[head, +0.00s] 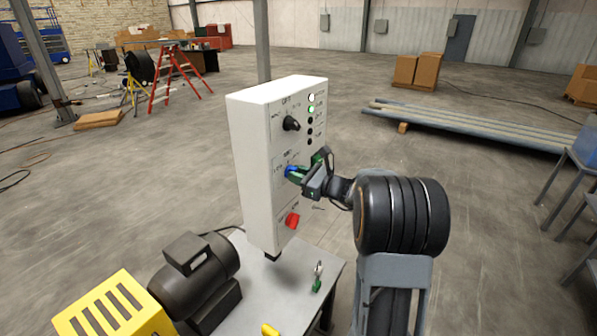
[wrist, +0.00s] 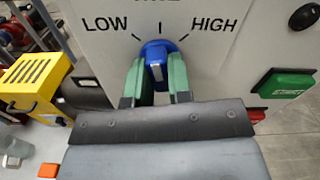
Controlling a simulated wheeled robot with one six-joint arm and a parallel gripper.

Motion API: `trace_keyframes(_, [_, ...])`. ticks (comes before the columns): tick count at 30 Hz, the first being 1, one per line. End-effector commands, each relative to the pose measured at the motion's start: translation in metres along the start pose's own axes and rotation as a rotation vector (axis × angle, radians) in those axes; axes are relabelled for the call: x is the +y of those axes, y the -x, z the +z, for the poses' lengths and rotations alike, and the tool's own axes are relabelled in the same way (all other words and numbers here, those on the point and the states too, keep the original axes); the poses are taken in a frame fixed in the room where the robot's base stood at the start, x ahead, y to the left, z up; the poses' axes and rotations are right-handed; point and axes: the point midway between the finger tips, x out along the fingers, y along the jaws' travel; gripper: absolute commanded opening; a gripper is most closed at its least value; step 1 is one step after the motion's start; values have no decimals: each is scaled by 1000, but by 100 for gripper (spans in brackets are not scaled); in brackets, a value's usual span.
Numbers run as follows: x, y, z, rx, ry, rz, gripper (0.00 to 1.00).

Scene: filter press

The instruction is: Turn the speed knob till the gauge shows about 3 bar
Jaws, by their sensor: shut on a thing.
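The blue speed knob (wrist: 156,52) is on the white control panel (head: 258,130), between the LOW and HIGH marks in the wrist view. Its white pointer mark shows on the lower part of its face. My gripper (wrist: 157,80) has its two green fingers on either side of the knob, shut on it. In the head view the knob (head: 291,172) shows at the tip of my gripper (head: 296,171), low on the panel's middle section. No gauge can be made out in either view.
A black selector (head: 291,124) sits above the knob and a red switch (head: 292,220) below. A green START button (wrist: 286,84) is right of the knob. A dark motor (head: 195,270) and yellow guard (head: 103,305) stand left on the table. A small valve-like item (head: 317,278) stands near the table's right edge.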

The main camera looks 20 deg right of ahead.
Motion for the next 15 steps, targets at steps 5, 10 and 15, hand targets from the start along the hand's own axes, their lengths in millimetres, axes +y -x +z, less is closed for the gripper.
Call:
trace_keyframes(5, [-2, 0, 5, -5, -91, -2, 0])
trace_keyframes(10, [-2, 0, 4, -6, -151, -2, 0])
trace_keyframes(15, [-2, 0, 4, -7, -180, -2, 0])
